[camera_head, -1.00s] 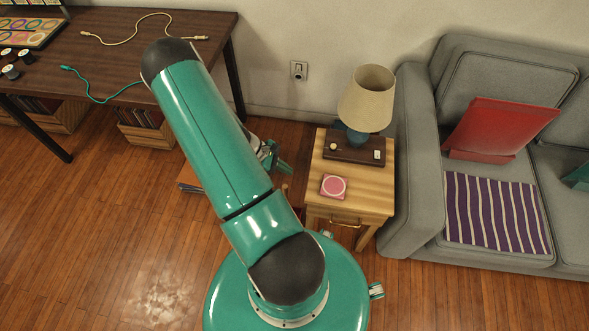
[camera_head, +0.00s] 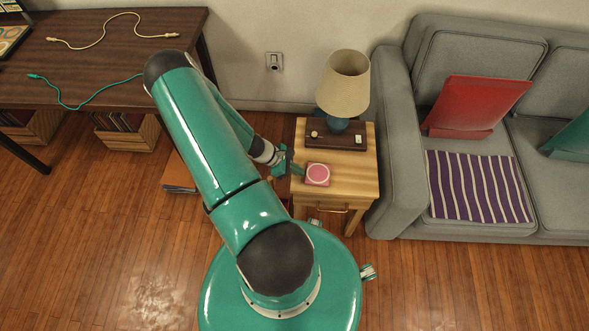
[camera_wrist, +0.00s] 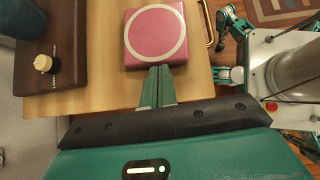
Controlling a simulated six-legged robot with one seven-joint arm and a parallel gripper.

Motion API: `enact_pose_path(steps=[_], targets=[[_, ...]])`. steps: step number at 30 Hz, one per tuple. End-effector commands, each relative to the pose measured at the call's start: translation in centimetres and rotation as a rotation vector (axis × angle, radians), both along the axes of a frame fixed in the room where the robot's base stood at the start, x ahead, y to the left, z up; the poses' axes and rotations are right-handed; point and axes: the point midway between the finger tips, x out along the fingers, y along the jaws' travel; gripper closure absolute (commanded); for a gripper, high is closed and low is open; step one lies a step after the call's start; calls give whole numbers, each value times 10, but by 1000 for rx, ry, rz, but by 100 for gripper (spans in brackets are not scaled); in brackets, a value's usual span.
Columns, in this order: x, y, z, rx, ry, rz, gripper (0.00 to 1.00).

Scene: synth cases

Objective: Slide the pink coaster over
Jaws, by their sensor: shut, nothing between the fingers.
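The pink coaster (camera_head: 317,174) is square with a pale ring on top. It lies flat on the wooden side table (camera_head: 350,187), near the table's left edge in the head view. In the wrist view the coaster (camera_wrist: 156,36) is just beyond my fingertips. My gripper (camera_head: 300,170) is shut and empty, at the coaster's left side in the head view. In the wrist view my gripper's two green fingers (camera_wrist: 158,72) are together, and their tips are at the coaster's near edge. I cannot tell for certain whether they touch it.
A lamp (camera_head: 343,88) stands on a dark wooden base (camera_head: 338,138) behind the coaster. The dark base also shows left of the coaster in the wrist view (camera_wrist: 75,50). A grey sofa (camera_head: 395,150) is close on the right. Bare tabletop lies to the coaster's right.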

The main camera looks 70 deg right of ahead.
Motion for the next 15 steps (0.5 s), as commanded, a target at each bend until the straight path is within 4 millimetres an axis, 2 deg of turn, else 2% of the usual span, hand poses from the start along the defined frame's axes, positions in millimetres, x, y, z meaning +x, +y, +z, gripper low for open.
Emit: enact_pose_path(steps=[5,8,15], targets=[[-3,-1,0,0,1,-1,100],[-17,-4,0,2,2,-2,100],[-84,-20,0,3,6,-4,100]])
